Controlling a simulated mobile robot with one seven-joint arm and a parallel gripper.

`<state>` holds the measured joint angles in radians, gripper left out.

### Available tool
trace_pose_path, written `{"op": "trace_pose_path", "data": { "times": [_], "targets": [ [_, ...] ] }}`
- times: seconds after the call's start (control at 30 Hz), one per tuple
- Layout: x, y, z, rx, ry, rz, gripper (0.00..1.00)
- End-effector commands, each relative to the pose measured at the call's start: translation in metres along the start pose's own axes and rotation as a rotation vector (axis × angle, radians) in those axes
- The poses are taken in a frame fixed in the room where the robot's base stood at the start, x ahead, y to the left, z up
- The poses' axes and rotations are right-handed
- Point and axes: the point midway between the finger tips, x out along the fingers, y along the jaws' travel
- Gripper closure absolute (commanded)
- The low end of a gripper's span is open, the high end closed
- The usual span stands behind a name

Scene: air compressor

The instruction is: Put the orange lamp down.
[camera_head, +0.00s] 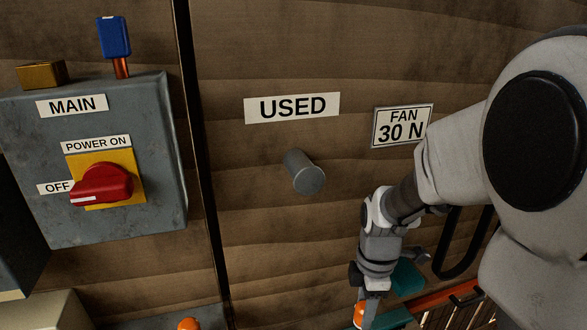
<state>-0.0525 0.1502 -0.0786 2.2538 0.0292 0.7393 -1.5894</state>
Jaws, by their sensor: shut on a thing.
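My gripper (369,309) points down at the bottom edge of the view, right of centre. It is shut on an orange thing (359,314), which I take to be the orange lamp. Only a small part of the lamp shows beside the fingers; the rest is cut off by the frame edge. What lies under the lamp is out of view, so I cannot tell whether it touches anything. A second small orange rounded thing (188,324) shows at the bottom edge, further left.
A grey box (150,222) with a red switch (103,184) is on the left. A grey peg (305,174) sticks out of the wooden wall below the USED sign (292,107). A teal thing (407,279) and an orange-red bar (450,298) are close to my gripper.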

Motion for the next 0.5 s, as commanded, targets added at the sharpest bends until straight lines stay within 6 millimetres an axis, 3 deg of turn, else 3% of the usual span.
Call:
{"op": "trace_pose_path", "data": {
  "times": [0.07, 0.5],
  "targets": [
    [-0.009, 0.008, -0.001, 0.133, 0.002, -0.003, 1.00],
    [-0.018, 0.045, -0.006, 0.882, 0.003, -0.005, 1.00]
  ]
}}
